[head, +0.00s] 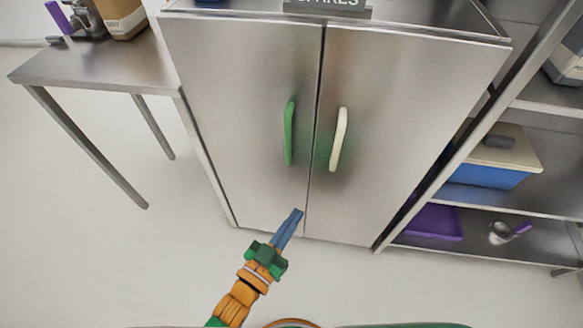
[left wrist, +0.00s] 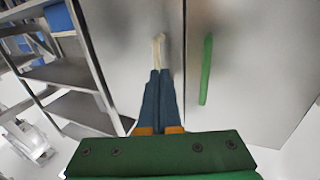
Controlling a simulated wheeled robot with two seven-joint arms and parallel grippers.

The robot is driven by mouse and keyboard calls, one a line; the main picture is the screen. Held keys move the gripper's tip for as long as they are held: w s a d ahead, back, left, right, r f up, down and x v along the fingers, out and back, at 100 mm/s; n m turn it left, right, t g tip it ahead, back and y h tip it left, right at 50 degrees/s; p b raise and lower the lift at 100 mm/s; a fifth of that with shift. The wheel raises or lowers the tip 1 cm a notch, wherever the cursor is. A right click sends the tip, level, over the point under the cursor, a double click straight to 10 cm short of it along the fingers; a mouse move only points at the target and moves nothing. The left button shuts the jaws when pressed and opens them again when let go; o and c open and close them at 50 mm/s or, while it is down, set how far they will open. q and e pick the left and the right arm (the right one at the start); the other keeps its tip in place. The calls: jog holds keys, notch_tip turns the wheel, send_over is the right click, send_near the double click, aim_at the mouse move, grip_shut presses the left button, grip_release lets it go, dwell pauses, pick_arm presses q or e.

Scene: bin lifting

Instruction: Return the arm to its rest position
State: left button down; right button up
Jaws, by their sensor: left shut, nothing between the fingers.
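My left gripper (head: 297,214) is in front of the lower part of a metal cabinet (head: 255,70), below its handles. Its blue fingers are together with nothing between them. In the left wrist view the fingers (left wrist: 160,75) point up at the cabinet doors (left wrist: 240,50); their tips overlap the white handle (left wrist: 158,45) in the picture, and I cannot tell whether they touch the door. My left arm (head: 240,295) comes in from the bottom of the head view. My right gripper is not in view.
The cabinet doors are shut, with a green handle (head: 289,133) and a white handle (head: 339,139). A metal table (head: 100,62) stands at the left. A shelf rack (head: 540,120) at the right holds a blue bin (head: 490,174) and a purple bin (head: 435,222). Floor at lower left is clear.

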pick_arm(q)
jog(key=s+a+f+n+g+y+p, duration=0.1)
jog(key=s+a+f+g+y+p, duration=0.1)
jog(key=a+f+g+y+p, duration=0.3)
jog(key=s+a+f+n+p, duration=0.1)
jog(key=s+a+f, duration=0.2)
jog(key=f, duration=0.5)
jog(key=s+a+f+g+y+p, duration=0.1)
jog(key=s+a+f+g, duration=0.1)
jog(key=s, duration=0.5)
jog(key=s+a+f+n+g+y+p, duration=0.1)
jog(key=s+a+f+g+y+p, duration=0.1)
jog(key=s, duration=0.5)
jog(key=s+a+f+n+g+y+p, duration=0.1)
jog(key=s+a+f+g+p, duration=0.1)
jog(key=s+a+f+g, duration=0.2)
jog(key=s+a+g, duration=0.1)
jog(key=s+a, duration=0.2)
jog(key=shift+s+a+f+y, duration=0.15)
jog(key=shift+a+f+y, duration=0.1)
jog(key=shift+a+y, duration=0.05)
